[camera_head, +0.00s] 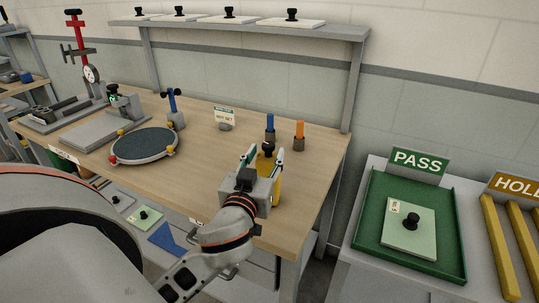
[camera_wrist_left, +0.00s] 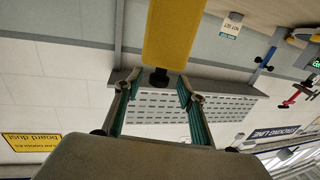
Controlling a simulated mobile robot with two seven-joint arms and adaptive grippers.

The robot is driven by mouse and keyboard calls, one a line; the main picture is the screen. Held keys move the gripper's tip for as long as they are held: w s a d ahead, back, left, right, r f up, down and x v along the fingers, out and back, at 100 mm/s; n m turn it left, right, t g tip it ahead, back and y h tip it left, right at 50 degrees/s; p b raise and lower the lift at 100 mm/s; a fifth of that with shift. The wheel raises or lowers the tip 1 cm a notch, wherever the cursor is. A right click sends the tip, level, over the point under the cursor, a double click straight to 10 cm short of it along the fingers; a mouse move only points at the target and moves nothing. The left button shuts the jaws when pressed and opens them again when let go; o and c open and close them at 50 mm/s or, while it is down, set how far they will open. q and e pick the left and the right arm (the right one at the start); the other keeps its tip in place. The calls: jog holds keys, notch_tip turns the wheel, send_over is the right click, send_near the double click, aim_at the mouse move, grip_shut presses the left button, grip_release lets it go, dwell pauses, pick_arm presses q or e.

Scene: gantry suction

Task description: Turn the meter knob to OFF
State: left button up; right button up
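The yellow meter (camera_head: 277,187) stands at the right front of the wooden workbench, partly hidden behind my left gripper. Its black knob (camera_head: 268,147) shows between the fingertips. My left gripper (camera_head: 264,157) is open, one finger on each side of the knob. In the left wrist view, the yellow meter (camera_wrist_left: 172,32) comes in from the top with its black knob (camera_wrist_left: 158,77) near its end. The open left gripper (camera_wrist_left: 152,88) shows a gap on both sides of the knob. The meter's markings and the knob's setting cannot be read. My right gripper is not in view.
Blue (camera_head: 270,127) and orange (camera_head: 300,135) upright handles stand behind the meter. A round dark plate (camera_head: 146,146) lies left on the workbench (camera_head: 205,180). A green PASS tray (camera_head: 364,236) stands to the right. A shelf (camera_head: 345,32) runs above the bench.

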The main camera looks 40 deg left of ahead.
aim_at(267, 152)
pick_arm(q)
jog(key=shift+w+a, duration=0.2)
jog(key=shift+w, duration=0.3)
jog(key=shift+w+a, duration=0.2)
jog(key=shift+w, duration=0.25)
jog(key=shift+w+a, duration=0.25)
jog(key=shift+w, duration=0.3)
grip_shut()
